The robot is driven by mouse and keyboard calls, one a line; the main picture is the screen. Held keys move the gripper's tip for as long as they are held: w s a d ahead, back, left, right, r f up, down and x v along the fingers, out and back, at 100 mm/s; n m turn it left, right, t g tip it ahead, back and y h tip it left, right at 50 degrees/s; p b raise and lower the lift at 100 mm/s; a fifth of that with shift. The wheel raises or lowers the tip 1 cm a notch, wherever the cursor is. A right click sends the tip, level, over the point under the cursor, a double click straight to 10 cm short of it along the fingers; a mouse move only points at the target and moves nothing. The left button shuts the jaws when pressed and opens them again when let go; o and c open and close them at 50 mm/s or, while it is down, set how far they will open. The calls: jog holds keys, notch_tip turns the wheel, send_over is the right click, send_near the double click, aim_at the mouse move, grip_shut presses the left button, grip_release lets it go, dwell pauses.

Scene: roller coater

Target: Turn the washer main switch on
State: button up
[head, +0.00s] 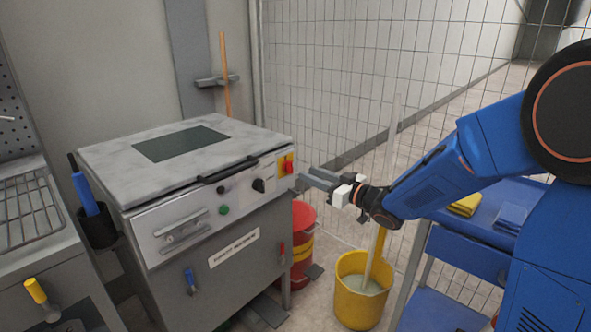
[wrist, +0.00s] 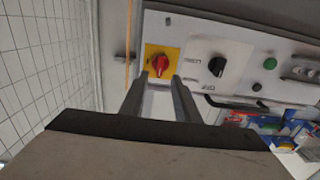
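The washer (head: 190,215) is a grey cabinet with a pale lid and a sloping front panel. Its main switch (head: 287,165) is a red rotary knob on a yellow plate at the panel's right end. In the wrist view the red knob (wrist: 160,64) appears just beyond and between the fingertips. My gripper (head: 303,179) is right of the switch, its two grey fingers pointing at it. In the wrist view the gripper (wrist: 161,78) has a clear gap between its fingers and holds nothing. Whether the fingertips touch the knob I cannot tell.
A black selector knob (head: 258,185) and a green button (head: 224,210) sit left of the switch. A black lid handle (head: 228,169) juts out above them. A red drum (head: 302,245), a yellow bucket (head: 358,300) and a blue cart (head: 465,250) stand right of the washer. Wire mesh (head: 340,70) stands behind.

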aim_at(292, 167)
jog(key=shift+x, duration=3.6)
grip_shut()
